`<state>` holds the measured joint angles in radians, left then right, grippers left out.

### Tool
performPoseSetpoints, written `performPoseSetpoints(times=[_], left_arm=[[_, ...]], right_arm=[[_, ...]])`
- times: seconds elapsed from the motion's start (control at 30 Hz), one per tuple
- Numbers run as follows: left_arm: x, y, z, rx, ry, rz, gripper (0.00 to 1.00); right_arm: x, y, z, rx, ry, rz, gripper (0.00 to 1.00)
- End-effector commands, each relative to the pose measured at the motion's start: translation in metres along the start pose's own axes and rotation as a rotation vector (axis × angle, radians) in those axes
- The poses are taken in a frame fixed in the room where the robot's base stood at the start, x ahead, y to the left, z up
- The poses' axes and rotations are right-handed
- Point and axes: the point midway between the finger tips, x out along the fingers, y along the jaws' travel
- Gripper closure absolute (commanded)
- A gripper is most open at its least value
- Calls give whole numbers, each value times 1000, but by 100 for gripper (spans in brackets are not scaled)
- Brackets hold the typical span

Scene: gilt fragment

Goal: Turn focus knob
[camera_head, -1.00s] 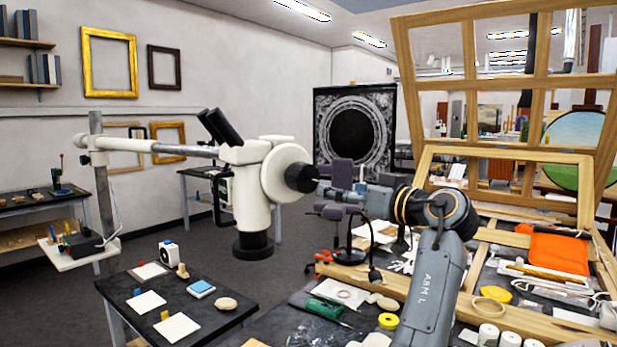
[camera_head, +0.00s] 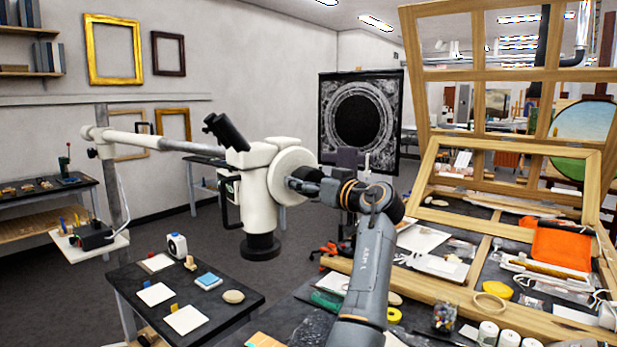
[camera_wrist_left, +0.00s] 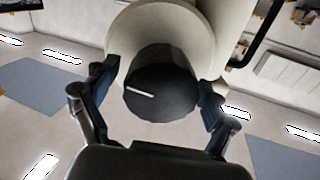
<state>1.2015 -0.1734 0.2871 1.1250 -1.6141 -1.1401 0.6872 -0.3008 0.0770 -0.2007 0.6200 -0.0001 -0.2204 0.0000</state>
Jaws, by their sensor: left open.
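The focus knob (camera_wrist_left: 161,87) is a black cylinder with a white line on its face, on the side of the microscope's pale round housing. My left gripper (camera_wrist_left: 152,103) is open, with one finger on either side of the knob in the left wrist view. A gap shows between the knob and each finger. In the head view the left gripper (camera_head: 303,181) is at the housing of the white microscope (camera_head: 256,200) and hides most of the knob. My right gripper is not in view.
A dark table (camera_head: 233,311) below the microscope holds white cards, a blue block and small items. A wooden-framed bench (camera_head: 600,262) with an orange cloth (camera_head: 560,250) stands on the right. The microscope hangs on a long horizontal arm (camera_head: 150,140).

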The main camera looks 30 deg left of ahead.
Motion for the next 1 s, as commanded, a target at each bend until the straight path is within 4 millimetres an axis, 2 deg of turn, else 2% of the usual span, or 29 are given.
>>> performPoseSetpoints(times=[0.23,0.5,0.77,1.0], left_arm=[[1,0,0,0,0,0,14],[0,0,0,0,0,0,68],[1,0,0,21,1,-1,68],[1,0,0,138,2,-3,69]], right_arm=[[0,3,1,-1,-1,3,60],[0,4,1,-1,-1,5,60],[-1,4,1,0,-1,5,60],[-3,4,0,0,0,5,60]])
